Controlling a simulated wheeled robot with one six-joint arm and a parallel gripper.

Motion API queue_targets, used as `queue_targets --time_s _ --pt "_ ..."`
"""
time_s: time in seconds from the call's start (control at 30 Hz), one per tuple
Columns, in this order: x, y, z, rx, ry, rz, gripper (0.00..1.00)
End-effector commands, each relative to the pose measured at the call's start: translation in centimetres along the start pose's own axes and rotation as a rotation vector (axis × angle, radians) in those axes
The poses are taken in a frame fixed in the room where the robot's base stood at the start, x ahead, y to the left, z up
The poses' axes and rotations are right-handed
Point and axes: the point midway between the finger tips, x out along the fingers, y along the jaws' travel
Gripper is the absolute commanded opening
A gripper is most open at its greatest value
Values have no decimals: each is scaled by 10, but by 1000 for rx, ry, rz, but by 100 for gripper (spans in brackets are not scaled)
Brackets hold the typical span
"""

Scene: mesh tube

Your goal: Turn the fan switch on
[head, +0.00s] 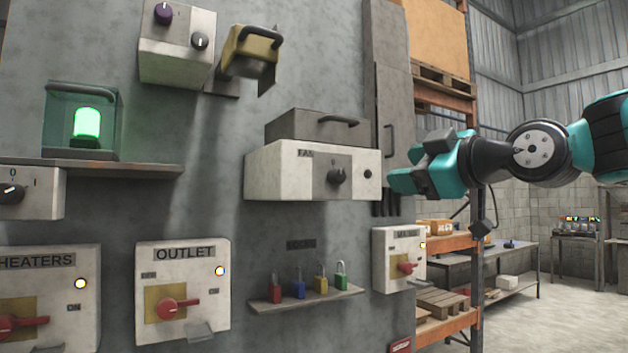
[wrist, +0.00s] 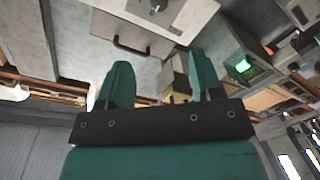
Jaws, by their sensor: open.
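The fan box (head: 262,178) is a pale metal box labelled FAN on the grey wall, in the middle of the head view. Its dark rotary switch (head: 336,176) sits on the front face, with a small dark round part to its right. The box also shows upside down at the top of the wrist view (wrist: 190,20), with the switch (wrist: 156,6) near the upper edge. My gripper (head: 402,178) is to the right of the box, apart from the switch. In the wrist view its two teal fingers (wrist: 160,78) are spread with nothing held between them.
A grey lid with a handle (head: 318,124) sits on top of the fan box. Below are the OUTLET box (head: 182,260) and a shelf of padlocks (head: 307,299). A yellow bracket (head: 250,52) juts out above. A rack (head: 455,100) stands behind my arm.

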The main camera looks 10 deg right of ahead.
Motion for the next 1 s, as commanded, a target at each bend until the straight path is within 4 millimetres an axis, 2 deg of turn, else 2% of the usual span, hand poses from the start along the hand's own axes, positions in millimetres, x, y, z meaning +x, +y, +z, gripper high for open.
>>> queue_targets --time_s 0.17,0.5,0.7,0.83,1.0 --pt "24 4 -2 1 -1 -1 60" --pt "102 4 -2 3 -5 -3 60" --pt "142 2 -2 3 -5 -3 60" --pt "160 2 -2 2 -3 -2 60" --pt "170 0 0 2 -3 -1 60"
